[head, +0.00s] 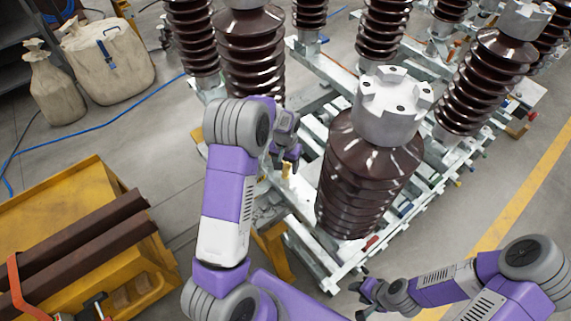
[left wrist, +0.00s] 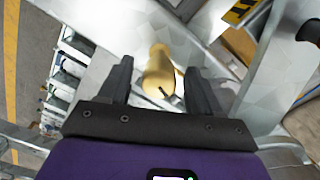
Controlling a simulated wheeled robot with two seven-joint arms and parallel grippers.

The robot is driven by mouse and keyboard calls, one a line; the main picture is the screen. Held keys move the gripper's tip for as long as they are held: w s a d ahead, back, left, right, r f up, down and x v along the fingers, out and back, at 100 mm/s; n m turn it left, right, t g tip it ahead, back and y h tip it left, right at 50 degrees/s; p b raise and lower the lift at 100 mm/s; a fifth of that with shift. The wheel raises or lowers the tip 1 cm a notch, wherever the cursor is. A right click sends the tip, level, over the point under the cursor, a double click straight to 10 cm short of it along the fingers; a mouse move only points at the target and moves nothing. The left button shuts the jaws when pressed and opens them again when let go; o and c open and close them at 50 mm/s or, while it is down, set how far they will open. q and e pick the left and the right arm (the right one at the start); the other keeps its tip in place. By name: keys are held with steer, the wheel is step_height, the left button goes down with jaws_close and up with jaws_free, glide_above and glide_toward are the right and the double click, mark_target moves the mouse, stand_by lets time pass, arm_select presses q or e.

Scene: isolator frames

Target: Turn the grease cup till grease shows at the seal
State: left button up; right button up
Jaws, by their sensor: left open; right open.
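The brass-coloured grease cup (left wrist: 160,72) shows in the left wrist view against a pale metal frame, with a small dark pin at its near end. My left gripper (left wrist: 158,80) is open, one finger on each side of the cup in that view. Gaps show between cup and fingers. How deep the cup sits between them I cannot tell. In the head view the cup (head: 287,170) is a small yellowish piece just below my left gripper (head: 287,150). I cannot make out the seal or any grease. My right gripper (head: 368,294) is empty, low beside the frame.
A large brown ribbed insulator (head: 365,175) with a grey metal cap stands right of the left gripper. Several similar insulators stand behind on metal frames. A yellow bench (head: 75,185) with brown bars is at left. Beige bags (head: 105,60) and a blue hose lie on open floor.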

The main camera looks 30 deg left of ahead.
arm_select(q)
steer(key=c, duration=1)
steer(key=shift+c, duration=0.2)
steer(key=shift+m, duration=0.4)
steer(key=m, duration=0.4)
steer(key=shift+a+m, duration=0.1)
steer(key=shift+m, duration=0.2)
steer(key=m+p, duration=0.1)
steer(key=m, duration=0.3)
steer(key=shift+m, duration=0.3)
steer(key=m+p, duration=0.1)
steer(key=m, duration=0.3)
steer(key=shift+a, duration=0.1)
steer(key=m+p, duration=0.1)
steer(key=m, duration=0.4)
steer(key=shift+m, duration=0.3)
steer(key=shift+w+a, duration=0.1)
